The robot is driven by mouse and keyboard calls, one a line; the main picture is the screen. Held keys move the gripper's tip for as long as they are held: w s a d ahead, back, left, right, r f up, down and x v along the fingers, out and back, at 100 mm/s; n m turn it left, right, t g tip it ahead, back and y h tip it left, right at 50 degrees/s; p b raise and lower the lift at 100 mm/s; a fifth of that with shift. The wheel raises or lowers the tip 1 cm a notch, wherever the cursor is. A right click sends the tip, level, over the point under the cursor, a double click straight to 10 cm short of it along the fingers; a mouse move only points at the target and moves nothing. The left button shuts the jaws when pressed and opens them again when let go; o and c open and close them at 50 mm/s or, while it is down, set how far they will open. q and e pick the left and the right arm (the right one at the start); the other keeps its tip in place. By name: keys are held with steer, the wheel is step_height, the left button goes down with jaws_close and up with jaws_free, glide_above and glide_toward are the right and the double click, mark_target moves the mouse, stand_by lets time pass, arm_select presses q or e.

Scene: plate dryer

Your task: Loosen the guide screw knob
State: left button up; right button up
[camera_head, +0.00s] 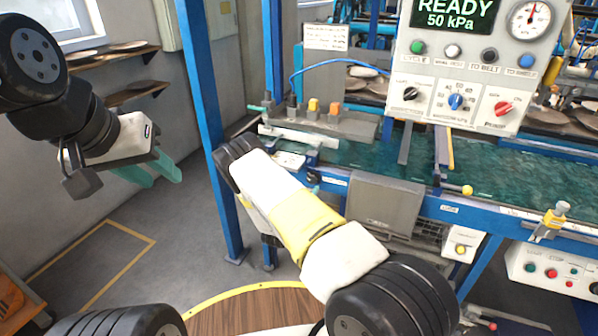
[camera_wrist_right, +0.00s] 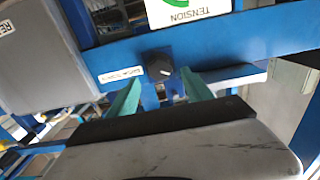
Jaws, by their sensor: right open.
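The guide screw knob (camera_wrist_right: 160,66) is a small black knob with a pale pointer mark on a blue rail in the right wrist view. A small white label (camera_wrist_right: 120,75) sits left of it. My right gripper (camera_wrist_right: 162,87) is open, its two teal fingers pointing toward the knob, one to each side in the picture. I cannot tell whether either finger touches it. My left gripper (camera_head: 164,178) hangs at the far left, open and empty, away from the machine.
A grey box (camera_wrist_right: 40,60) and a white panel marked TENSION (camera_wrist_right: 190,8) lie close to the knob. A blue post (camera_head: 212,130) stands between my left gripper and the machine. The control panel (camera_head: 470,70) reads READY, 50 kPa. Floor at the left is clear.

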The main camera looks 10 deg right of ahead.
mark_target(311, 181)
steer(key=x, duration=0.5)
jaws_close()
